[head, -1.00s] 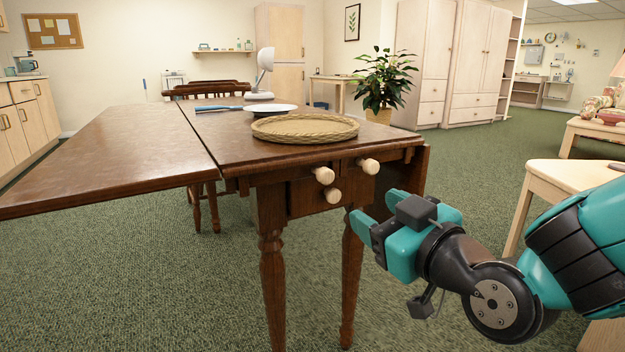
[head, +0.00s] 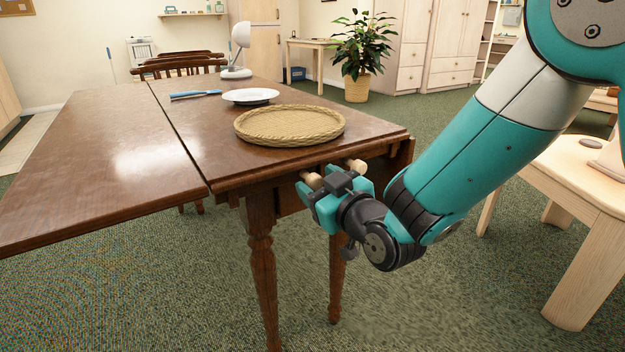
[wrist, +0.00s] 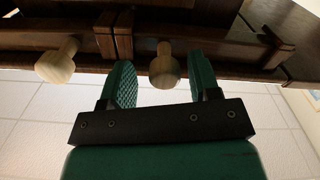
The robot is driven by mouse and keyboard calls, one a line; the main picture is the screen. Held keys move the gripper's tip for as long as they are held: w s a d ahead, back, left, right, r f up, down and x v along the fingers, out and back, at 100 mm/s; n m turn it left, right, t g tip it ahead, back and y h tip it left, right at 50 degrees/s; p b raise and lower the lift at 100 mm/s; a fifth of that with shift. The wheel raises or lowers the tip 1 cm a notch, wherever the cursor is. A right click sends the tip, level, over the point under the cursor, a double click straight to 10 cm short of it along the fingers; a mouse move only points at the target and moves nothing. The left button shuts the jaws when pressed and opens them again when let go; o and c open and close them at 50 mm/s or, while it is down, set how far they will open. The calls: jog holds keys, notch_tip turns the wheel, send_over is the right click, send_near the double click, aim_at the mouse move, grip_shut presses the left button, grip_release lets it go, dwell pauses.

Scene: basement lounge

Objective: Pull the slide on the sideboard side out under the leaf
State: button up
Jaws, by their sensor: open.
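The dark brown drop-leaf table (head: 370,120) has its left leaf (head: 100,165) up and level; that leaf is on the sideboard's side. The slide knob on that side (head: 312,180) is pale wood and sits under the table's near end. My gripper (head: 318,192) is at this knob, open. In the wrist view, the knob (wrist: 165,68) sits between the two spread fingers (wrist: 160,82), with space visible on both sides. A second pale knob (head: 355,165) is to the right; another knob also shows left in the wrist view (wrist: 55,62). The drawer knob is hidden behind my gripper.
A wicker tray (head: 290,126), a white plate (head: 250,96), a blue-handled utensil (head: 195,94) and a white lamp (head: 240,40) are on the table. A pale wooden chair or stool (head: 585,170) stands right of my arm. The sideboard (head: 6,95) is at the far left edge.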

jog(key=shift+a, duration=0.15)
jog(key=shift+c, duration=1.3)
jog(key=shift+s+a, duration=0.1)
grip_shut()
jog(key=shift+s+a+f+b, duration=0.1)
jog(key=shift+b, duration=0.2)
